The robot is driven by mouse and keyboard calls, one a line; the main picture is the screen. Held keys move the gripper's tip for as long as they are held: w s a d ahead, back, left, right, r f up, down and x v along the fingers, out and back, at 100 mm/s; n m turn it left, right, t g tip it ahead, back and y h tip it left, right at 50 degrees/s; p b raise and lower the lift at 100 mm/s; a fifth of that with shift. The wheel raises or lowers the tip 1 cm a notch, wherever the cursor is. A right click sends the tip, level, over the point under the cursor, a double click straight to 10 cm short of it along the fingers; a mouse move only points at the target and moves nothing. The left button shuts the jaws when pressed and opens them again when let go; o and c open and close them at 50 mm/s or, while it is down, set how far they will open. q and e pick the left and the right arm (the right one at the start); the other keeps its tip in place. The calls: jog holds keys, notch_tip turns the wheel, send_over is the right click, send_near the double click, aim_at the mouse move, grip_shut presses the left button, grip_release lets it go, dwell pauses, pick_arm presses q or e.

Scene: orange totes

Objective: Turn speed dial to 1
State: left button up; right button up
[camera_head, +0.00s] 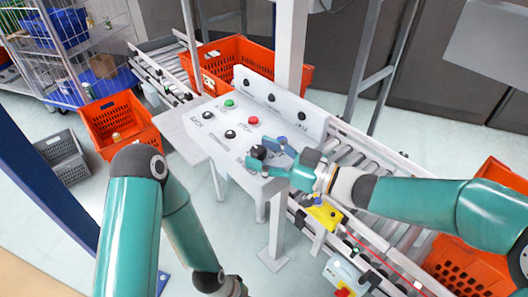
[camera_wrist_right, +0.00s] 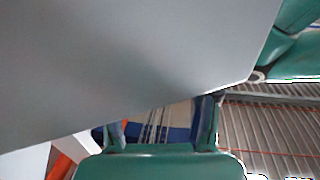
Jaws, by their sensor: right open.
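A pale grey control panel (camera_head: 219,122) stands in the middle of the head view. On it are a green button (camera_head: 229,103), a red stop button (camera_head: 253,120) and black knobs, one at the left (camera_head: 208,115) and one in the middle (camera_head: 230,134). A third black knob (camera_head: 258,152) sits near the front right corner, with its label hidden. My right gripper (camera_head: 264,151) is open, with its fingers on either side of this knob; contact cannot be told. In the right wrist view, a grey surface (camera_wrist_right: 130,60) fills most of the picture. My left gripper is out of view.
A raised back strip with several black knobs (camera_head: 271,97) borders the panel. Roller conveyors (camera_head: 352,158) run behind and right. Orange totes stand behind (camera_head: 272,67), left (camera_head: 103,111) and right (camera_head: 507,171). A white post (camera_head: 291,45) rises behind the panel.

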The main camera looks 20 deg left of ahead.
jog(key=v, duration=1.2)
jog(key=shift+w, duration=0.1)
jog(key=w+d+f+m+t+h+p, duration=0.1)
jog(key=d+f+m+t+h+p, duration=0.2)
jog(key=f+m, duration=0.5)
jog(key=w+d+f+m+t+h+p, duration=0.1)
jog(key=d+f+m+h+p, duration=0.3)
jog(key=f, duration=0.7)
jog(key=s+d+f+m+g+h, duration=0.2)
jog(key=s+d+f+g+h, duration=0.1)
jog(key=s+f, duration=0.4)
jog(key=s+d+f+m+g+h, duration=0.3)
jog(key=s+f, duration=0.4)
jog(key=s, duration=0.5)
jog(key=shift+d+f+m+g+h, duration=0.3)
jog(key=shift+d+f+g, duration=0.05)
jog(key=shift+g, duration=0.25)
